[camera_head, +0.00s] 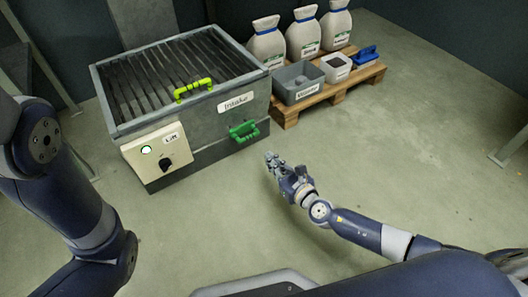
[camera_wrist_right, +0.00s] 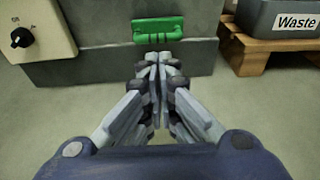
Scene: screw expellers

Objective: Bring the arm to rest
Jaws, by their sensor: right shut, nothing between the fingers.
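My right arm reaches in from the lower right in the head view. Its gripper (camera_head: 272,160) is shut and empty, held above the floor in front of the intake box. In the right wrist view the fingers (camera_wrist_right: 158,62) are together, with the green handle (camera_wrist_right: 158,29) just beyond them on the box front. The gripper appears apart from that handle. My left arm (camera_head: 60,190) shows at the left edge of the head view; its gripper is out of the frame.
The grey Intake box (camera_head: 195,115) has a grated top, a yellow-green handle (camera_head: 193,89) and a control panel (camera_head: 157,152) with a knob and lit button. Floor at right is clear.

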